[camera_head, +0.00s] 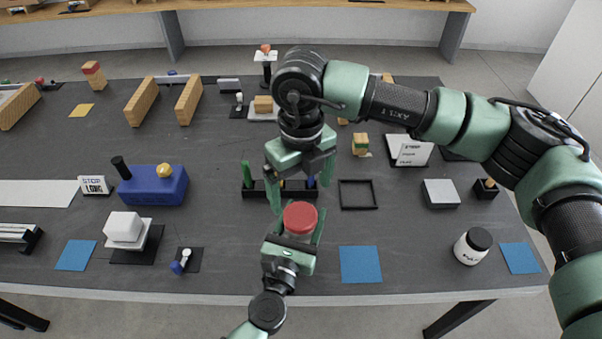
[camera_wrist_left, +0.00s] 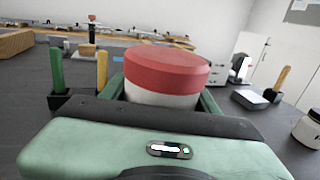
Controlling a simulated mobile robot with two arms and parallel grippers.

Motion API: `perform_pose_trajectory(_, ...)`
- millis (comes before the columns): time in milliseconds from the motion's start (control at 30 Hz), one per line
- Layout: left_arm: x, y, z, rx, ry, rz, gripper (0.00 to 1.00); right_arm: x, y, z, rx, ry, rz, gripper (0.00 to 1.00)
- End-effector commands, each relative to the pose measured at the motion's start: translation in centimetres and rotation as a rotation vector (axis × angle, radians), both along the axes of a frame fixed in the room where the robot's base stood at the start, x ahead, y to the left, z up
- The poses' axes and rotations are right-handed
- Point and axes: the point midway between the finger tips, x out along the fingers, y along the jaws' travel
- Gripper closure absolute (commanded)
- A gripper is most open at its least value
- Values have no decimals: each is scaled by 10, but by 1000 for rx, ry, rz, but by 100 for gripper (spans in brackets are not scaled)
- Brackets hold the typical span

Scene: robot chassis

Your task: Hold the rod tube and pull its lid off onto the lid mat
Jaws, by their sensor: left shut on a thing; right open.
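The rod tube is a pale cylinder with a red lid (camera_head: 300,217) on top. In the left wrist view the red lid (camera_wrist_left: 166,66) sits on the pale tube body (camera_wrist_left: 160,97). My left gripper (camera_head: 294,232) is shut around the tube body, below the lid, near the front of the table. My right gripper (camera_head: 300,180) is open, fingers pointing down, just behind and above the lid, apart from it as far as I can tell. A blue mat (camera_head: 360,265) lies bare to the right of the tube; I cannot tell which blue mat is the lid mat.
A black rack (camera_head: 255,190) with coloured rods stands behind the tube, partly hidden by my right gripper. A black square frame (camera_head: 358,195) lies to its right. A white jar (camera_head: 472,246) and another blue mat (camera_head: 520,258) are at right. A blue block (camera_head: 152,188) stands left.

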Motion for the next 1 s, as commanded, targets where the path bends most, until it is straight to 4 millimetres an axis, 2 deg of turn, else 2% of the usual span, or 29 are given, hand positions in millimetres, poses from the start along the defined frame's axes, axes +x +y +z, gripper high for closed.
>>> perform_pose_trajectory(33,0,0,0,0,0,0,100,-1,-1,-11,-1,4,0,9)
perform_pose_trajectory(200,0,0,0,0,0,0,100,0,0,-42,-1,3,-1,9)
perform_pose_trajectory(400,0,0,0,0,0,0,100,0,0,-66,-1,1,-1,9)
perform_pose_trajectory(567,0,0,0,0,0,0,100,0,0,-73,1,-1,-1,9)
perform_pose_trajectory(800,0,0,0,0,0,0,100,0,0,-74,1,-1,-1,9)
perform_pose_trajectory(833,0,0,0,0,0,0,100,0,0,-74,1,-1,-1,11)
perform_pose_trajectory(867,0,0,0,0,0,0,100,0,0,-74,1,-1,-1,20)
perform_pose_trajectory(1000,0,0,0,0,0,0,100,0,0,-74,1,-1,-2,59)
